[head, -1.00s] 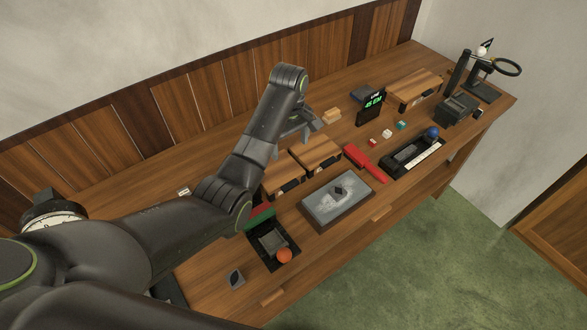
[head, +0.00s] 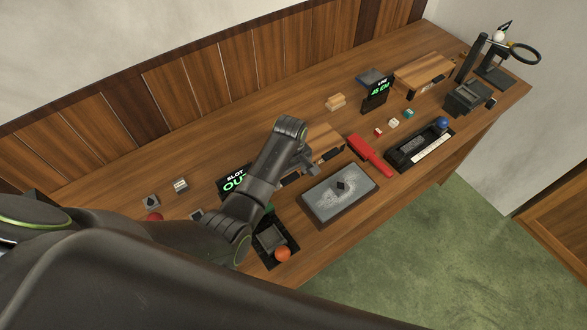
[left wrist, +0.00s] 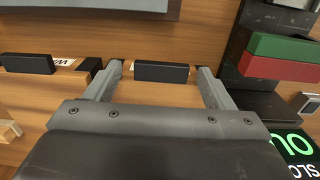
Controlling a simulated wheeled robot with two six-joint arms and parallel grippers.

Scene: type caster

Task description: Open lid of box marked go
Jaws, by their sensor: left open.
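Two wooden boxes with dark handles stand side by side mid-table. One box (head: 322,139) shows beyond my left forearm; the other is mostly hidden behind the arm. My left gripper (head: 308,168) is open and low over the boxes' front side. In the left wrist view its fingers (left wrist: 160,72) straddle one black handle (left wrist: 161,72), with no clear grip on it. A second black handle (left wrist: 28,63) lies to the left, beside a partly hidden white label (left wrist: 62,64). I cannot read "go" on any box. My right gripper is out of view.
A grey slab (head: 322,205) lies in front of the boxes. A red tool (head: 370,155) and black tray (head: 405,158) are to the right. A lit sign (head: 233,180) stands left of the arm. Another wooden box (head: 425,72) is farther back right.

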